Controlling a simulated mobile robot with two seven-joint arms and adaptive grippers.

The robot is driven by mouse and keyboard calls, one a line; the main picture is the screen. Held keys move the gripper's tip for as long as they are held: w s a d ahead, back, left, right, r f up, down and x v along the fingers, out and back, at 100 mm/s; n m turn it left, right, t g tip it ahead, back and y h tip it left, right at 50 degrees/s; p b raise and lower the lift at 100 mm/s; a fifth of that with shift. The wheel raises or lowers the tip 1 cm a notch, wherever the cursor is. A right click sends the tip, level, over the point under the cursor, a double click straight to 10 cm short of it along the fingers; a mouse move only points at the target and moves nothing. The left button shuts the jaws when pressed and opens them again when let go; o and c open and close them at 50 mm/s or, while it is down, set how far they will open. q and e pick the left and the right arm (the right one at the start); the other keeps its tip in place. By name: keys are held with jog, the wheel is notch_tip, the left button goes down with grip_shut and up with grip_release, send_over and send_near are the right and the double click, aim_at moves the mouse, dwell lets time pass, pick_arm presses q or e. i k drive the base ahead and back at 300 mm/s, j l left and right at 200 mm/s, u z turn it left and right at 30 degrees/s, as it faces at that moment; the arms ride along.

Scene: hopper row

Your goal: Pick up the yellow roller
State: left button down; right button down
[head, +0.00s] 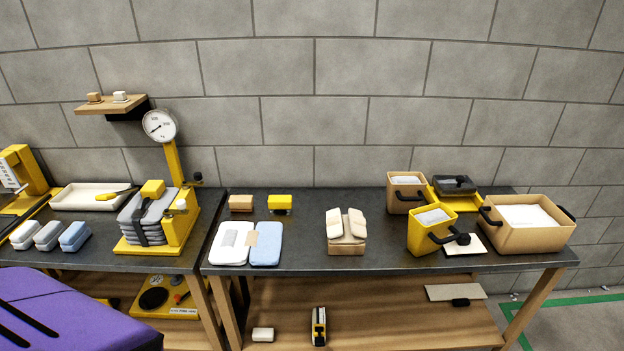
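No thing in the head view is plainly a roller. A small yellow block with a dark underside (280,203) sits at the back of the right bench, next to a similar tan one. A yellow and black upright item (319,326) stands on the lower shelf of that bench. Either could be the yellow roller, but both are too small to tell. Neither of my grippers is in view, and nothing touches these two items.
The dark right bench (300,262) holds white and blue pads (266,243), a tan block with cream pads (346,240), and tan and yellow bins (526,236). A yellow dial press (180,222) stands left. The bench middle is partly clear. An unclear purple surface (70,310) blocks the lower left.

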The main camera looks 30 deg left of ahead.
aim_at(275, 202)
jog(key=u, duration=1.1)
